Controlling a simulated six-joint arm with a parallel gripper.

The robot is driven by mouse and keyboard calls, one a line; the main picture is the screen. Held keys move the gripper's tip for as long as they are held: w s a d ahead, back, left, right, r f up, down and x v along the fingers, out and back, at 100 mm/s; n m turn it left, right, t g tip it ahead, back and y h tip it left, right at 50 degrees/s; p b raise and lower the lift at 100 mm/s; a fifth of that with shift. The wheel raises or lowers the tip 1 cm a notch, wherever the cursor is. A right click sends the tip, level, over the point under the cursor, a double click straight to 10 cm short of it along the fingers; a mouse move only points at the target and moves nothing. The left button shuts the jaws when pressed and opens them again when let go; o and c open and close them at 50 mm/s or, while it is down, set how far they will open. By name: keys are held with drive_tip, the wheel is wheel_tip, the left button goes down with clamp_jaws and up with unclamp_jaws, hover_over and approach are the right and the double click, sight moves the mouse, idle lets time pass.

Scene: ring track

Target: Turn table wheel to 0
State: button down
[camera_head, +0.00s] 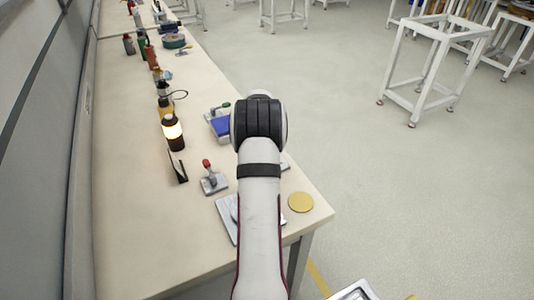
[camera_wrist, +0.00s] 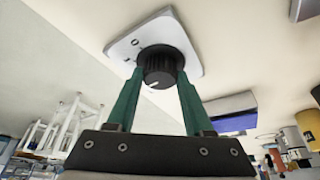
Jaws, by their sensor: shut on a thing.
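The table wheel is a black ribbed knob (camera_wrist: 160,62) on a pale metal plate (camera_wrist: 178,38) in the wrist view. A short white mark shows on the knob's face, and small dark marks show on the plate, too small to read. My gripper (camera_wrist: 159,82) has its green fingers on both sides of the knob and is shut on it. In the head view the plate's edge (camera_head: 224,212) shows beside my arm, near the table's front corner. My arm hides the knob and the gripper there.
A small red-topped lever on a plate (camera_head: 213,180) stands just left of my arm. A blue box (camera_head: 220,127) lies behind it.

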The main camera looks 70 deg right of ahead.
drive_tip(key=shift+w, duration=0.1)
drive_tip(key=m+g, duration=0.1)
drive_tip(key=m, duration=0.2)
drive_tip(key=shift+w+m, duration=0.1)
drive_tip(key=shift+m, duration=0.3)
drive_tip(key=m+g, duration=0.1)
drive_tip(key=m, duration=0.1)
drive_tip(key=m+g, duration=0.1)
drive_tip(key=m, duration=0.1)
drive_tip(key=shift+w+d+m+y, duration=0.1)
drive_tip(key=shift+w+m+y, duration=0.05)
drive_tip(key=shift+m+y, duration=0.2)
drive_tip(key=m+g+y, duration=0.1)
drive_tip(key=m, duration=0.2)
drive_tip(key=shift+m, duration=0.25)
drive_tip(key=m, duration=0.1)
drive_tip(key=m+y, duration=0.1)
drive_tip(key=m, duration=0.1)
drive_tip(key=shift+d+g, duration=0.3)
drive_tip(key=shift+g, duration=0.1)
drive_tip(key=shift+m, duration=0.4)
drive_tip(key=shift+a+y, duration=0.1)
drive_tip(key=shift+y, duration=0.15)
drive_tip(key=shift+c, duration=1.4)
unclamp_jaws()
